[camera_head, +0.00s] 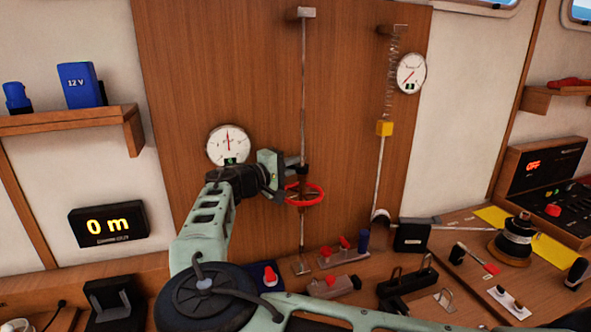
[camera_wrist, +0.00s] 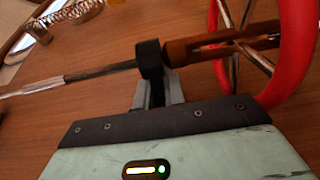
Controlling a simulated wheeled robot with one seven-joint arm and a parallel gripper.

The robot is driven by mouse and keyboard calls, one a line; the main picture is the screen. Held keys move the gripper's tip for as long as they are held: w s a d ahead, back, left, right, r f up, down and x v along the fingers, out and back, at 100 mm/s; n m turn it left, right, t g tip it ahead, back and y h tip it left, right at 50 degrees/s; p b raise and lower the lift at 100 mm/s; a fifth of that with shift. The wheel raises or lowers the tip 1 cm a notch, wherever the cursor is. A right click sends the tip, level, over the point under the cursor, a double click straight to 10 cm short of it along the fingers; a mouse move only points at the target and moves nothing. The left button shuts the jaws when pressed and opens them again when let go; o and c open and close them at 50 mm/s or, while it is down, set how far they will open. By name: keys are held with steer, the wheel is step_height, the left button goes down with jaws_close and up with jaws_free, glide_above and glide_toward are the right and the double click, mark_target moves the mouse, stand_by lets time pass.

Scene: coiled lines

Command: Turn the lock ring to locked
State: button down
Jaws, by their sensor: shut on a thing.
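A vertical metal rod (camera_head: 303,90) runs down the wooden panel, with a red handwheel (camera_head: 316,194) on its lower part. A black ring (camera_wrist: 149,57), which looks like the lock ring, sits around the rod just above the wheel, beside a brown sleeve (camera_wrist: 196,48). My gripper (camera_head: 294,171) reaches in from the left above the wheel. In the wrist view its grey fingers (camera_wrist: 156,88) are closed on the black ring. The red wheel (camera_wrist: 297,45) is close to the right of the fingers there. I see no readable lock mark on the ring.
A round gauge (camera_head: 228,146) is on the panel behind my wrist. A spring rod with a yellow block (camera_head: 384,128) and a second gauge (camera_head: 411,73) are to the right. The bench below holds red-knobbed fittings (camera_head: 343,253) and a black winch drum (camera_head: 514,241).

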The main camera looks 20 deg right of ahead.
steer(key=shift+f, duration=0.1)
steer(key=c, duration=1.5)
jaws_free()
steer(key=b+v, duration=0.6)
steer(key=v, duration=1.1)
steer(key=shift+a, duration=0.25)
